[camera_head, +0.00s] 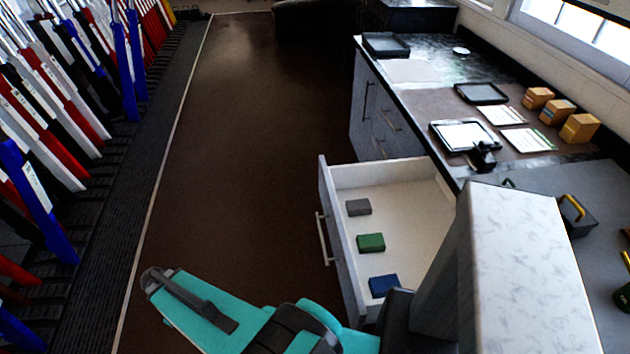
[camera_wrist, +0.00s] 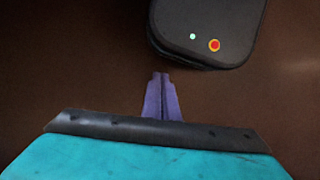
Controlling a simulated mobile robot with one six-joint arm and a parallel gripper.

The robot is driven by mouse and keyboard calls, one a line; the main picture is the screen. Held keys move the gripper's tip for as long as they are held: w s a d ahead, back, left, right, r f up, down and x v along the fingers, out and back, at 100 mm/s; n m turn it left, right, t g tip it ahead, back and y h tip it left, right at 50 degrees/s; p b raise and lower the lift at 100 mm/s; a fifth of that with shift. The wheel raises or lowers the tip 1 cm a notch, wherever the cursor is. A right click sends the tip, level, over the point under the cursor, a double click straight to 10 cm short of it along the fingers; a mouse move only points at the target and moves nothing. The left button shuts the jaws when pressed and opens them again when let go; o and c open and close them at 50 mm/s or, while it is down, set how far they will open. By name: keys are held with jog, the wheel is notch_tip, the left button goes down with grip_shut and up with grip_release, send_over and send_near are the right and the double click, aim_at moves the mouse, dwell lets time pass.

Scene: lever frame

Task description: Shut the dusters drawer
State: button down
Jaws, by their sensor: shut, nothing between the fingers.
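The dusters drawer (camera_head: 405,205) stands pulled out from the counter on the right in the head view. It has a white inside and a grey front, with a pale bar handle (camera_head: 323,240) facing left into the aisle. Inside lie a grey block (camera_head: 358,207), a green block (camera_head: 370,243) and a blue block (camera_head: 383,285), perhaps folded dusters. My gripper (camera_wrist: 161,76) shows in the wrist view as two purple fingers, shut and empty over brown floor. The drawer is not in the wrist view. In the head view my teal arm lies left of the drawer's near end; my fingers cannot be made out there.
The counter (camera_head: 440,85) carries trays, papers, small boxes (camera_head: 580,127) and a tablet-like device (camera_head: 465,135). A rack of coloured levers (camera_head: 70,110) runs along the left. The brown floor (camera_head: 230,150) between them is clear.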

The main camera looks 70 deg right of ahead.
jog(key=d+r+n, duration=0.1)
jog(key=d+r, duration=0.4)
jog(key=d, duration=0.4)
jog(key=d+r+t, duration=0.1)
jog(key=d+r, duration=0.4)
jog(key=d, duration=0.4)
jog(key=d+r+n, duration=0.1)
jog(key=d+r, duration=0.3)
jog(key=d, duration=0.5)
jog(key=s+d+r+h, duration=0.1)
jog(key=s+d+r, duration=0.6)
jog(key=d+r, duration=0.2)
jog(key=s+d+r+n, duration=0.1)
jog(key=s+d+r, duration=0.6)
jog(key=d, duration=0.4)
jog(key=shift+s+d+r+g+h+p, duration=0.3)
jog(key=shift+r+g+h+p, duration=0.15)
jog(key=shift+r, duration=0.4)
jog(key=shift+f, duration=0.1)
jog(key=s+d+f+p, duration=0.3)
jog(key=s+f+p, duration=0.1)
jog(key=s+f, duration=0.3)
jog(key=shift+d+f, duration=0.15)
jog(key=shift+f, duration=0.9)
